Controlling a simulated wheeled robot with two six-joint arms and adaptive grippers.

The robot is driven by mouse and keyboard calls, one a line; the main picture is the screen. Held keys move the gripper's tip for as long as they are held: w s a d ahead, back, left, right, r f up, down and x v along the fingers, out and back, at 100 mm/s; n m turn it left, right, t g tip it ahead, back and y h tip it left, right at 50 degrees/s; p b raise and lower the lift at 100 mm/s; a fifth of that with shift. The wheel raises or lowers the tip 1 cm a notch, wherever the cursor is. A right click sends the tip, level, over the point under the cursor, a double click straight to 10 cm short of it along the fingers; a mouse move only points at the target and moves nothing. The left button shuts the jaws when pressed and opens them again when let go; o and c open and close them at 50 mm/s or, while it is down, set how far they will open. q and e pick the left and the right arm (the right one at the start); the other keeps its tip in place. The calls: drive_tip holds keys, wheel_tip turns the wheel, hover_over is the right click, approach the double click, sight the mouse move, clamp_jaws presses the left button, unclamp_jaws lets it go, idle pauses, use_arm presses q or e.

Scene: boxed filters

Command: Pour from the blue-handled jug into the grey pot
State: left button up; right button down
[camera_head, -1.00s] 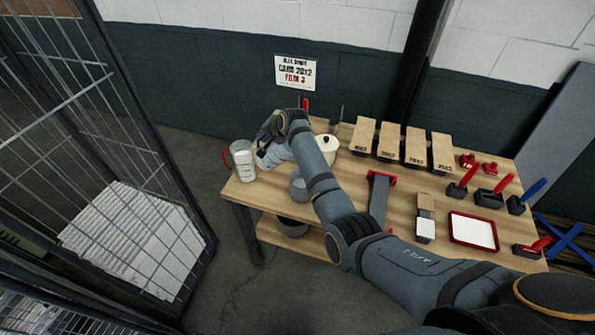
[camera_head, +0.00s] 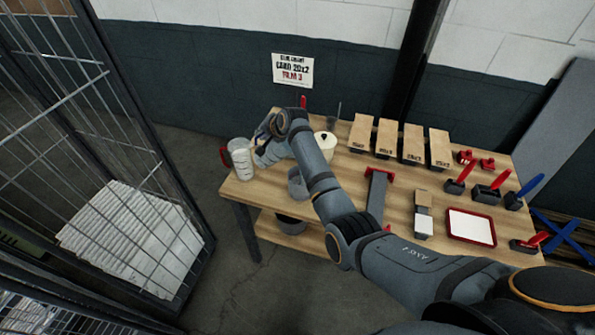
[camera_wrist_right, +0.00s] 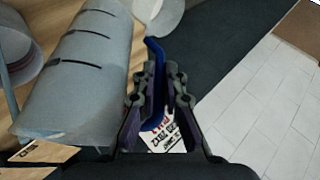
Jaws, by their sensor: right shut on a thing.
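My right gripper (camera_wrist_right: 158,100) is shut on the blue handle (camera_wrist_right: 157,55) of the jug. The blue-handled jug (camera_wrist_right: 75,75) is a pale grey cylinder with dark marks, and it looks tilted in the wrist view. In the head view the jug (camera_head: 270,153) is partly hidden by my right gripper (camera_head: 264,137), above the table's left end. The grey pot (camera_head: 296,186) stands on the table just right of and nearer than the jug, partly behind my right arm. Its contents cannot be made out. My left gripper is not in view.
A red-handled jug (camera_head: 242,160) stands close left of the held jug. A cream lidded pot (camera_head: 325,144) stands behind my arm. Several boxes (camera_head: 387,138), tools and a red-rimmed tray (camera_head: 451,238) fill the table's right side. A wire cage (camera_head: 110,110) stands at left.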

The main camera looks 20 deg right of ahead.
drive_tip(key=shift+s+d+m+t+y, duration=0.3)
drive_tip(key=shift+d+t+y, duration=0.2)
drive_tip(key=shift+t+y, duration=0.3)
idle(7.2)
